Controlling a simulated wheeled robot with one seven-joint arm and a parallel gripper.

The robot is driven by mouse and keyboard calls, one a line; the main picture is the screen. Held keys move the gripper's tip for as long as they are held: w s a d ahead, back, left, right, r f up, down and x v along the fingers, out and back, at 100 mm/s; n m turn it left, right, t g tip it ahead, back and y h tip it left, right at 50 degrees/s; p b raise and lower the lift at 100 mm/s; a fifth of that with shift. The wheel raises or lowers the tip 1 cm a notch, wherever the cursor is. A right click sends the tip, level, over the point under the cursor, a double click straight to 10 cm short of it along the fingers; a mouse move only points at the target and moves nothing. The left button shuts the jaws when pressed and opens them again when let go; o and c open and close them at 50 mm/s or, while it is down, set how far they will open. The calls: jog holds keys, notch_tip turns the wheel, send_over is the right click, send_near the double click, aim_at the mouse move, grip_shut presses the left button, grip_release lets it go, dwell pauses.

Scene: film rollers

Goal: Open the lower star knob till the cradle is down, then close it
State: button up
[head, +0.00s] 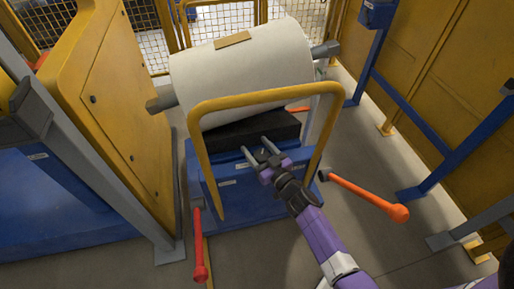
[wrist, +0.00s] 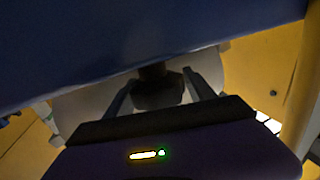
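In the head view, the white film roll (head: 242,72) rests on the black cradle (head: 226,137) above the blue cart (head: 236,184). My gripper (head: 254,146) is at the near side of the cart, inside the yellow hoop handle, with its two fingers apart. In the wrist view, a dark knob (wrist: 158,92) on a short stem sits between the spread fingers of my gripper (wrist: 160,85), below the edge of a blue surface (wrist: 130,40). I cannot tell whether the fingers touch it. The knob is hidden in the head view, and its star shape is not clear.
The yellow hoop (head: 265,97) arches over my gripper. Orange-red handles stick out at the left (head: 200,243) and right (head: 370,197) of the cart. A yellow cabinet (head: 108,90) stands close on the left. Grey floor (head: 375,155) is free on the right.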

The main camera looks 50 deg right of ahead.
jog(key=c, duration=1.1)
jog(key=shift+o, duration=0.2)
